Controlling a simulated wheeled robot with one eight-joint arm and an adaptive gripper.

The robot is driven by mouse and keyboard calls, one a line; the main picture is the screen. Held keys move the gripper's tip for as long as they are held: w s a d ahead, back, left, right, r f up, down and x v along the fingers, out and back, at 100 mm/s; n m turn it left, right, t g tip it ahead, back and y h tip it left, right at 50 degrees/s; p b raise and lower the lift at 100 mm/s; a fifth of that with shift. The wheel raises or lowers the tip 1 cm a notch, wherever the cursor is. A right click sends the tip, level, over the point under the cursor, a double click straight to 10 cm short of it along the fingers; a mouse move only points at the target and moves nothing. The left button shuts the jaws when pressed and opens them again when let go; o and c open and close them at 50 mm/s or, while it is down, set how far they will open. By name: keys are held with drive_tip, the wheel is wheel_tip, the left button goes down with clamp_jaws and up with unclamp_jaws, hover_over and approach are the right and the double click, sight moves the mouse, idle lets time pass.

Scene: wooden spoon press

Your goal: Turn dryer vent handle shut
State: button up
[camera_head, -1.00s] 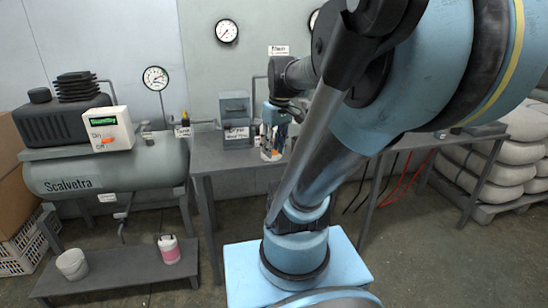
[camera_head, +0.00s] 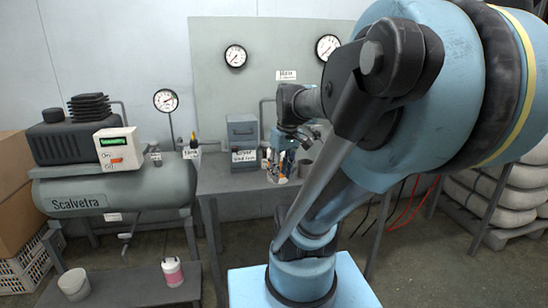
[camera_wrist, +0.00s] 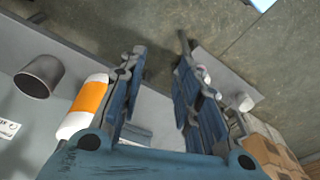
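A grey-blue box (camera_head: 243,130) stands on the bench in the head view, with a white label (camera_head: 244,156) on its front that seems to begin with "Dryer". I cannot make out a dryer vent handle for certain. My gripper (camera_head: 281,160) points down just right of the box, above the bench. In the wrist view my gripper (camera_wrist: 160,55) has its two blue fingers apart, with nothing visible held between them. An orange and white bottle (camera_wrist: 84,105) is close beside the left finger. A grey cup (camera_wrist: 38,76) stands farther left.
A compressor tank (camera_head: 115,190) with a control box (camera_head: 118,148) stands at left. Gauges (camera_head: 236,56) hang on the back panel. The bench (camera_head: 215,183) has bare space at its front left.

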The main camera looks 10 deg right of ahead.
drive_tip(key=w+d+r+n+y, duration=0.25)
drive_tip(key=w+r+n, duration=0.25)
drive_tip(key=w+r, duration=0.7)
drive_tip(key=n, duration=0.5)
approach(266, 145)
drive_tip(key=shift+y, duration=0.35)
drive_tip(key=x, duration=0.2)
drive_tip(key=d+x, duration=0.1)
drive_tip(key=x, duration=0.4)
drive_tip(key=shift+w+d+f, duration=0.2)
drive_tip(key=shift+d+f, duration=0.05)
drive_tip(key=shift+f, duration=0.25)
clamp_jaws()
